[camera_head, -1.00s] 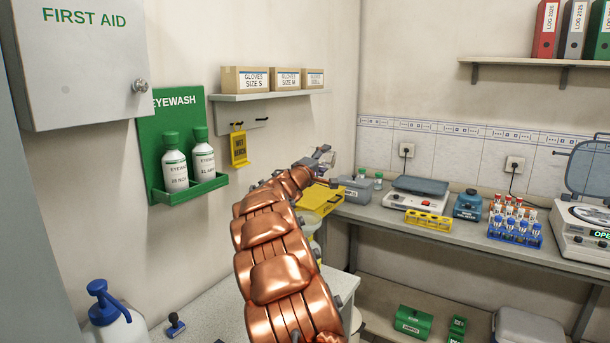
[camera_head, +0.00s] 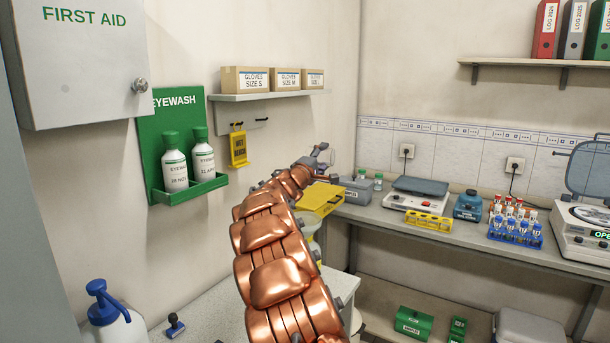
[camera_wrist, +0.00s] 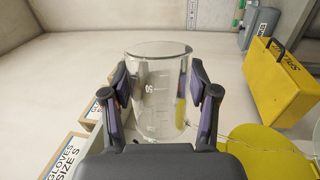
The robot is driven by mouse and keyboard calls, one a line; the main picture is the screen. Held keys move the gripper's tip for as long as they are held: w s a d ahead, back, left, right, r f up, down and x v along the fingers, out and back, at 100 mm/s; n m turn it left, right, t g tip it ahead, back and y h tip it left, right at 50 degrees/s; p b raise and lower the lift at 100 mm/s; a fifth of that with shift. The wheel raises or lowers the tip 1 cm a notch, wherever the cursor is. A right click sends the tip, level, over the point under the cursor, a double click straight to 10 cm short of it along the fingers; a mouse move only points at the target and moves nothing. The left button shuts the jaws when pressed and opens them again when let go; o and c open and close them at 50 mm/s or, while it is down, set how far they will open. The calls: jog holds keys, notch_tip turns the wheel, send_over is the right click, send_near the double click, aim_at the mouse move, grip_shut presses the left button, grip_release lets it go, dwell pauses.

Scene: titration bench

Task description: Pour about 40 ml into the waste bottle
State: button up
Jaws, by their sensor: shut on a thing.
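My gripper (camera_wrist: 157,76) is shut on a clear glass beaker with white markings (camera_wrist: 160,112), one finger on each side. I cannot tell how much liquid is in the beaker. In the camera_head view my gripper (camera_head: 319,151) is small, at the far end of my copper arm, and the beaker cannot be made out there. No bottle with a readable waste label shows in either view.
A yellow case (camera_head: 321,198) stands behind my arm, on the right in the wrist view (camera_wrist: 281,85). Glove boxes (camera_head: 285,78) sit on a wall shelf. The bench (camera_head: 465,238) carries a scale (camera_head: 415,200), a blue tube rack (camera_head: 515,234) and a yellow rack (camera_head: 428,221).

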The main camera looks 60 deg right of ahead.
jog(key=shift+r, duration=0.1)
jog(key=shift+s+f+m+p, duration=0.1)
jog(key=shift+f+m+p, duration=0.15)
jog(key=shift+m, duration=0.3)
jog(key=shift+s+f+m+p, duration=0.15)
jog(key=shift+m+p, duration=0.15)
jog(key=shift+m, duration=0.25)
jog(key=shift+w+f+m+g+y+p, duration=0.1)
jog(key=shift+f+m+g+y+p, duration=0.1)
jog(key=shift+m+p, duration=0.25)
jog(key=shift+w+f+m+g+y+p, duration=0.1)
jog(key=shift+m+y+p, duration=0.15)
jog(key=shift+m, duration=0.3)
jog(key=shift+f+b, duration=0.35)
jog(key=shift+b, duration=0.25)
jog(key=shift+f+m+b, duration=0.1)
jog(key=shift+m+b, duration=0.3)
jog(key=shift+b, duration=0.3)
jog(key=shift+b, duration=0.35)
jog(key=shift+m, duration=0.3)
jog(key=shift+b, duration=0.3)
